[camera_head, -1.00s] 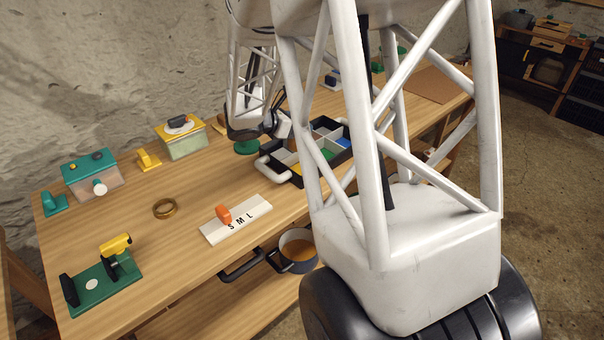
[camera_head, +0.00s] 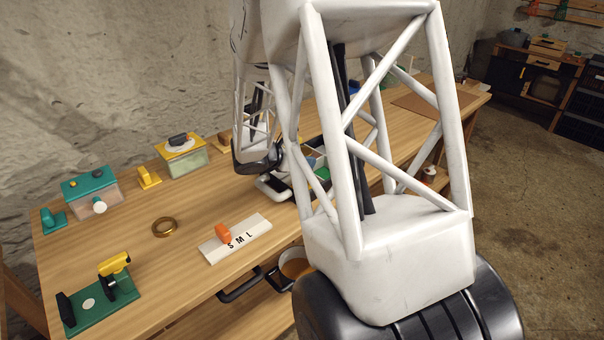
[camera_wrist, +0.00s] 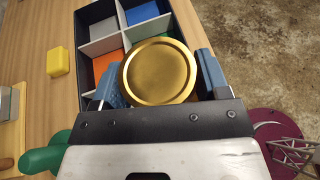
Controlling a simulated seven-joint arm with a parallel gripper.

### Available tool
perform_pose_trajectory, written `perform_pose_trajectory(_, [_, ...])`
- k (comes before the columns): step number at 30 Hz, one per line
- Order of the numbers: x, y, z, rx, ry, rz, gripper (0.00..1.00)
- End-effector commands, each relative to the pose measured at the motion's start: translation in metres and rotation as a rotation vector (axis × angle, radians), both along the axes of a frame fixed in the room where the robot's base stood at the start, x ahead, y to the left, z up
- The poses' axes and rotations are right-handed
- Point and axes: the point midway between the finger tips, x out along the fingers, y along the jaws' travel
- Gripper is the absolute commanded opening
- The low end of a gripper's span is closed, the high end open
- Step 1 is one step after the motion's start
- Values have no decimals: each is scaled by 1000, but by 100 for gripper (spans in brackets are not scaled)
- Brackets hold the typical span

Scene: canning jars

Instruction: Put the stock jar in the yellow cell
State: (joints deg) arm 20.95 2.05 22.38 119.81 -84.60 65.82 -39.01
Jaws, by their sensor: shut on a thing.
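In the wrist view, my gripper (camera_wrist: 160,82) is shut on a jar with a round gold lid (camera_wrist: 158,70), one blue-padded finger on each side. No label shows, and the lid hides the jar's body. The jar is over the near right part of a divided tray (camera_wrist: 78,60). Blue (camera_wrist: 142,12), green (camera_wrist: 138,30) and orange (camera_wrist: 104,64) cells show beside or beyond it. I cannot clearly make out the yellow cell; the jar and gripper cover that side. In the head view my arm hides the gripper's tips and most of the tray (camera_head: 272,190).
A yellow block (camera_wrist: 58,62) lies left of the tray, and a green object (camera_wrist: 45,155) is near my gripper's left side. The S M L board (camera_head: 236,239), brass ring (camera_head: 165,227) and green stand (camera_head: 95,300) occupy the left table. A pot (camera_head: 294,266) is below the edge.

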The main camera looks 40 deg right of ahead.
Motion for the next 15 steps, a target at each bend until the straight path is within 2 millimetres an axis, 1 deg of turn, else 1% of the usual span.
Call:
perform_pose_trajectory(1, [0,0,-6,0,2,1,32])
perform_pose_trajectory(3, [0,0,-12,0,1,0,32])
perform_pose_trajectory(6, [0,0,-16,0,-1,0,32])
perform_pose_trajectory(15, [0,0,-17,0,-1,0,32])
